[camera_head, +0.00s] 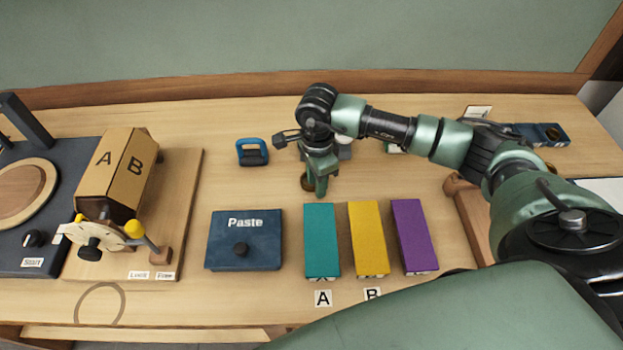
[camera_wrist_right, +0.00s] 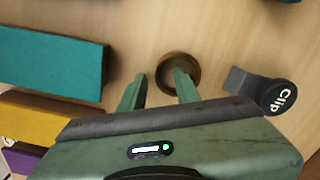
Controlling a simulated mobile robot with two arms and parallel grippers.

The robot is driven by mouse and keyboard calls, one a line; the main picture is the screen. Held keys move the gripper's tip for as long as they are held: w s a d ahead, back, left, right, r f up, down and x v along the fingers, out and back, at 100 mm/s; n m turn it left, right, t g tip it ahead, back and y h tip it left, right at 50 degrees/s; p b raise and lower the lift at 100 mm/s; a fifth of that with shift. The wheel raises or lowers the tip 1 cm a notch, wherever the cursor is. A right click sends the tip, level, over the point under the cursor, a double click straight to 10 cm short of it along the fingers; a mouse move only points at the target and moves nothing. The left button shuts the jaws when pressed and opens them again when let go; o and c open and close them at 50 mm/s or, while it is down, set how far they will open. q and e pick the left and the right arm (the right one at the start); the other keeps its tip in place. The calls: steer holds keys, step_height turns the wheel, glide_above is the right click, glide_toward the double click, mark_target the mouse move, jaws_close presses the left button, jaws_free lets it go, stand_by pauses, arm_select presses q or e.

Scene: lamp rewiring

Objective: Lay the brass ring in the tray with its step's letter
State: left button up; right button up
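The brass ring (camera_wrist_right: 164,76) lies on the bare table top, round with a dark middle. In the head view it shows only partly, behind the right fingers. My right gripper (camera_head: 318,188) points down over it with its fingers apart. I cannot tell how high the fingertips are. Long teal (camera_head: 321,240), yellow (camera_head: 368,238) and purple (camera_head: 413,235) pieces lie in front. Card A (camera_head: 323,298) is below teal, card B (camera_head: 372,293) below yellow. My left gripper is out of view.
A cardboard A/B block (camera_head: 117,170) stands on a wooden board at left. A Clip knob (camera_wrist_right: 279,96) is near the ring. My right arm crosses the right side.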

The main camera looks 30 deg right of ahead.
jaws_close()
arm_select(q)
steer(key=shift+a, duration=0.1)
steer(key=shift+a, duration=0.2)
arm_select(e)
steer(key=shift+r, duration=0.1)
